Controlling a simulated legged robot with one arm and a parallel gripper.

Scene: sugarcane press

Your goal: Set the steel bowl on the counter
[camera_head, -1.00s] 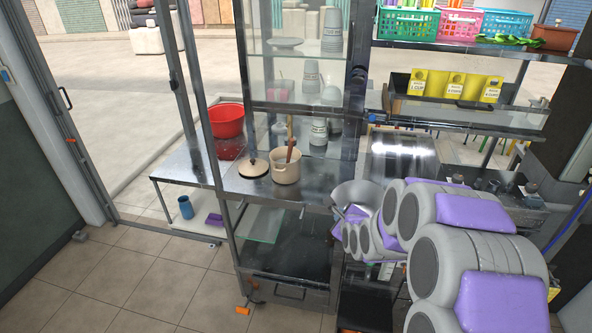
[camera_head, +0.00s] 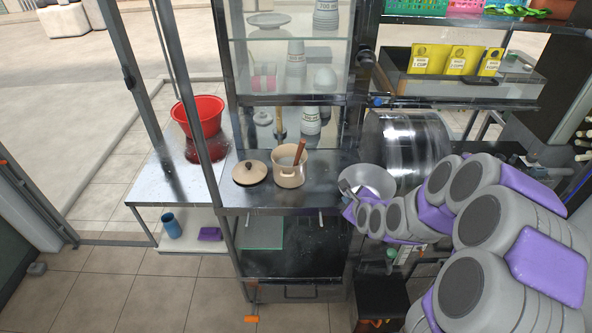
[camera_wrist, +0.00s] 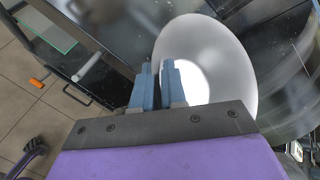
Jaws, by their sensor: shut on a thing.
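The steel bowl (camera_head: 374,178) is at the right end of the steel counter (camera_head: 233,199), in front of the metal drum. My gripper (camera_head: 350,194) is shut on the left side of the bowl's rim. In the wrist view the blue fingers of my gripper (camera_wrist: 159,72) pinch the near edge of the bowl (camera_wrist: 222,45), which looks empty and bright inside. I cannot tell whether the bowl's base touches a surface, as my arm hides its lower part.
A beige pot (camera_head: 290,173) with a wooden-handled tool and its lid (camera_head: 250,173) stand on the counter left of the bowl. The large metal drum (camera_head: 405,140) is close behind the bowl. A red basin (camera_head: 198,113) sits on the left table. Bare counter lies between pot and bowl.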

